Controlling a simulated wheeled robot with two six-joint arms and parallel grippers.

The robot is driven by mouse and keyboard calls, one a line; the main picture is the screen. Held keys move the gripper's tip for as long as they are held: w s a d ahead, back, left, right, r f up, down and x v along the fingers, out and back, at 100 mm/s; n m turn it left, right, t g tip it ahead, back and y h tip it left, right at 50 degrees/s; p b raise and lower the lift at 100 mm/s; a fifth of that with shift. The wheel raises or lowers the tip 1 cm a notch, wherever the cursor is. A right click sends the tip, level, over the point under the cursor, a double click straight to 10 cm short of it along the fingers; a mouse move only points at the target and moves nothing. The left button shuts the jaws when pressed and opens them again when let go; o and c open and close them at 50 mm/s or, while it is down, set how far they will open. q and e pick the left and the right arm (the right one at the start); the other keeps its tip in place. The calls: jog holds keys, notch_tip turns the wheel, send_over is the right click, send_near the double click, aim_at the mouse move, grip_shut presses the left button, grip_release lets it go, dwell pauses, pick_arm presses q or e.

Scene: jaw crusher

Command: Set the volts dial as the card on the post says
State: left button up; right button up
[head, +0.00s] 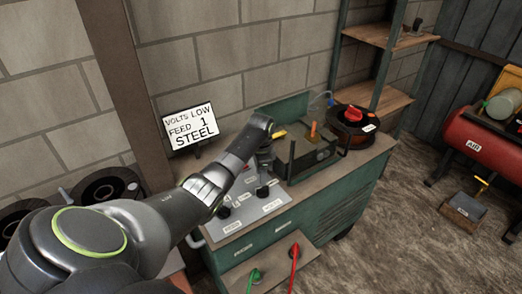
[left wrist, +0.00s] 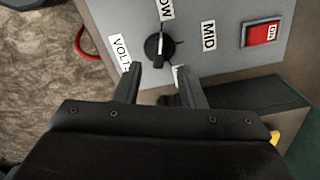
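The card (head: 190,125) on the post (head: 128,80) reads VOLTS LOW, FEED 1, STEEL. The volts dial (left wrist: 158,48) is a round black knob with a white line on a grey panel (head: 272,205). In the left wrist view, the VOLTS label (left wrist: 121,50) is at its left, LOW above and MID at its right. Another label is mostly hidden by a finger. The white line runs roughly up and down; I cannot tell for sure which label it marks. My left gripper (head: 265,173) is open, and its two fingertips (left wrist: 158,68) are just short of the knob, one to either side. My right gripper is not in view.
A red ON switch (left wrist: 263,34) is on the panel right of the dial. The green cabinet (head: 335,200) carries an open box and a wire spool (head: 357,125). Red (head: 294,256) and green (head: 254,276) clamps lie on its front shelf. A red tank (head: 480,140) stands far right.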

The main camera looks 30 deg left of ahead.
aim_at(261, 187)
pick_arm(q)
notch_tip(261, 187, up, 10)
jog(key=b, duration=0.1)
dwell(0.6)
